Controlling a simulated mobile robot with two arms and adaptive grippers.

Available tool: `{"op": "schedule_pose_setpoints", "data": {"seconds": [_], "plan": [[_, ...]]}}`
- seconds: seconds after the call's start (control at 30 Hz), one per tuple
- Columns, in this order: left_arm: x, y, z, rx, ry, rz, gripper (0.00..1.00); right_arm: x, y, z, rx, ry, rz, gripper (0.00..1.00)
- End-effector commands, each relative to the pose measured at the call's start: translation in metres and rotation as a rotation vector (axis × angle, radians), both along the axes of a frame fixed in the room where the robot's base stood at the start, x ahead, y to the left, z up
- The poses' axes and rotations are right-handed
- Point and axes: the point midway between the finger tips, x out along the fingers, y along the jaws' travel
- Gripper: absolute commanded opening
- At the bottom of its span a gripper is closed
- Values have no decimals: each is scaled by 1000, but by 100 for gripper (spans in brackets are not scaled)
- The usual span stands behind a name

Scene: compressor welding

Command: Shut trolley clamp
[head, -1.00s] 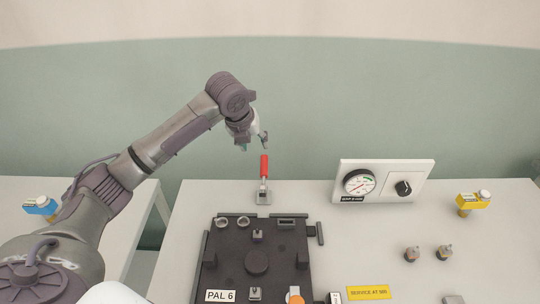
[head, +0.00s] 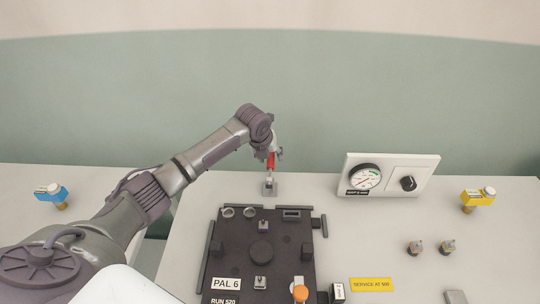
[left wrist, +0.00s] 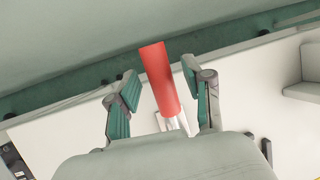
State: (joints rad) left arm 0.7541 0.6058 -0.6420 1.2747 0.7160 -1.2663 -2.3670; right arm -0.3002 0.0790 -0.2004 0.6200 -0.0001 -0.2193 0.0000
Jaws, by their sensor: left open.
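The trolley clamp has a red handle (head: 271,162) that stands up from a grey metal base (head: 269,189) at the back edge of the table, behind the dark pallet. My left gripper (head: 272,154) is at the handle and partly covers its upper part in the head view. In the left wrist view the open fingers of my left gripper (left wrist: 160,80) stand on both sides of the red handle (left wrist: 161,82), with a visible gap on each side. My right gripper is not in view.
The dark pallet (head: 236,254) marked PAL 6 lies in front of the clamp. A white gauge panel (head: 424,174) stands to the right. A yellow valve (head: 478,197) and a blue one (head: 52,193) stand farther out. The table between clamp and panel is clear.

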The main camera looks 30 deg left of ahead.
Motion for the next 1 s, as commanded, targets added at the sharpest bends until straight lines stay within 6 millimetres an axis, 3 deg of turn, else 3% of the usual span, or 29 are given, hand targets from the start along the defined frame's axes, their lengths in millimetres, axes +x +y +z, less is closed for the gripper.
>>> {"op": "schedule_pose_setpoints", "data": {"seconds": [0.17, 0.47, 1.0], "plan": [[0, 0, 0, 0, 0, 0, 51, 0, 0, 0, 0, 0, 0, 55], [0, 0, 0, 0, 0, 0, 1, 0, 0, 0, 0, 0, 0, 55], [-2, 0, 6, 20, -39, 0, 0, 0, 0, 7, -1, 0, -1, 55]]}}
